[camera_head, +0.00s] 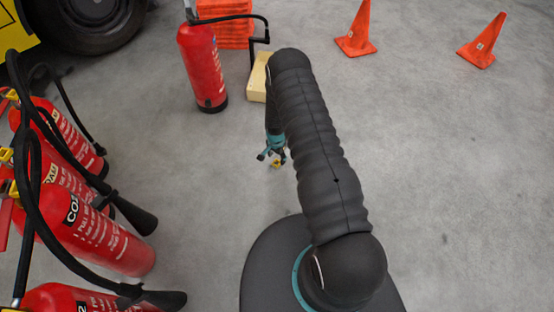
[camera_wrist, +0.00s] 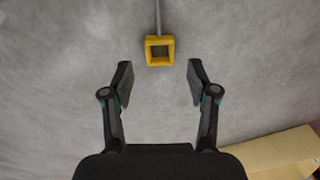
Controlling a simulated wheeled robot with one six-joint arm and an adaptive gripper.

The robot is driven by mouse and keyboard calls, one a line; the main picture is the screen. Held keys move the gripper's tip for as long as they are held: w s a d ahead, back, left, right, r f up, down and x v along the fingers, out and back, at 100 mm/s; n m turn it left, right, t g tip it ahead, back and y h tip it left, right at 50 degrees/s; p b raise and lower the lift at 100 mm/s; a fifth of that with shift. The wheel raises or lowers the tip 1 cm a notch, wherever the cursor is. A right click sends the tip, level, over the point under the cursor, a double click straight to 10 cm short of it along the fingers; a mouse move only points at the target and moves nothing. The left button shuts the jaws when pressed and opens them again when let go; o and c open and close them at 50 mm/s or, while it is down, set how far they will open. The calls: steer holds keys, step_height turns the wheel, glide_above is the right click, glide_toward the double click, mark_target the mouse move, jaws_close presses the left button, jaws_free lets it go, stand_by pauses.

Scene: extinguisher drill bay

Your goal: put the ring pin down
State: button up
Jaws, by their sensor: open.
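The ring pin (camera_wrist: 160,50) is a yellow square ring with a thin grey shaft. In the wrist view it lies at top centre against the grey concrete floor, with the shaft running up out of the frame. My gripper (camera_wrist: 160,82) is open, one finger on each side, with the ring just beyond and between the fingertips, not touching either. In the head view the yellow ring (camera_head: 277,163) shows small beside my gripper (camera_head: 271,155), low over or on the floor. I cannot tell its exact height.
A red extinguisher (camera_head: 203,66) stands upright near a pale yellow block (camera_head: 257,78) and an orange stack (camera_head: 226,32). Several red extinguishers with black hoses (camera_head: 82,232) fill the left side. Floor on the right is clear.

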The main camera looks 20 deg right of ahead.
step_height(320, 180, up, 10)
step_height(320, 180, up, 20)
steer(key=r+n+t, duration=0.1)
steer(key=n, duration=0.1)
glide_above(276, 162)
steer(key=s+r+n+t, duration=0.1)
steer(key=s+r+n, duration=0.15)
steer(key=r, duration=0.55)
steer(key=s+r+n+t, duration=0.1)
steer(key=s+r, duration=0.2)
steer(key=r, duration=0.5)
steer(key=s+a+r+n+t, duration=0.1)
steer(key=s+r+n, duration=0.1)
steer(key=s+r, duration=1.1)
steer(key=s+a+r+n+t, duration=0.1)
steer(key=s+r+n, duration=0.2)
steer(key=s, duration=1)
steer(key=shift+s+r, duration=0.2)
steer(key=shift+s, duration=0.15)
